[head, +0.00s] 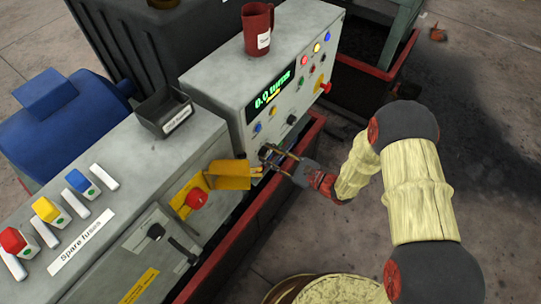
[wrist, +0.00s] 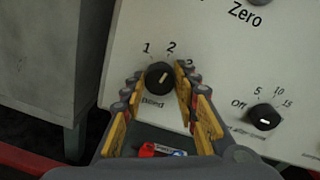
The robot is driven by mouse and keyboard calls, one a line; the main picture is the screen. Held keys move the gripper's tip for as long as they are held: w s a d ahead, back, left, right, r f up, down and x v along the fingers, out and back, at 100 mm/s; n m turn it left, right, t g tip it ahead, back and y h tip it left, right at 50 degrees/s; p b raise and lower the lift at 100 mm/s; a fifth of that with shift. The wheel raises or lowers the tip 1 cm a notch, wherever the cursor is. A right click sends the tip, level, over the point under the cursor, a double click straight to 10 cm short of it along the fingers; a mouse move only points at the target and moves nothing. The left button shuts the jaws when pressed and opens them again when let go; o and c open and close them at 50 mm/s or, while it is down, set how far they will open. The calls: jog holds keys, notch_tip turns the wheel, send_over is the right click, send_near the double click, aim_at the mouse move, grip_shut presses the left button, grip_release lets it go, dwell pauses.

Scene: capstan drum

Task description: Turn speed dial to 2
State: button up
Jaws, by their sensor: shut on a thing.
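The speed dial (wrist: 159,76) is a round black knob with a white pointer line, on the pale panel in the wrist view. The marks 1 and 2 show above it; a 3 to its right is partly hidden by a finger. The pointer leans up and right, near the 2 and perhaps slightly towards the 3. The label below is partly covered. My gripper (wrist: 162,80) has its fingers on both sides of the dial and is shut on it. In the head view my gripper (head: 276,156) reaches the lower front of the control box (head: 232,105).
A second black knob (wrist: 264,117), marked Off, 5, 10, 15, sits right of my gripper. A yellow flap (head: 229,174) sticks out just left of my gripper. A red mug (head: 257,30) stands on the box. A red-edged trough (head: 262,195) runs below the panel.

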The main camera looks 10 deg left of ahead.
jog(key=shift+n, duration=1)
jog(key=shift+b, duration=0.3)
jog(key=o, duration=1)
jog(key=shift+o, duration=0.6)
jog(key=shift+d, duration=0.1)
jog(key=v, duration=1.2)
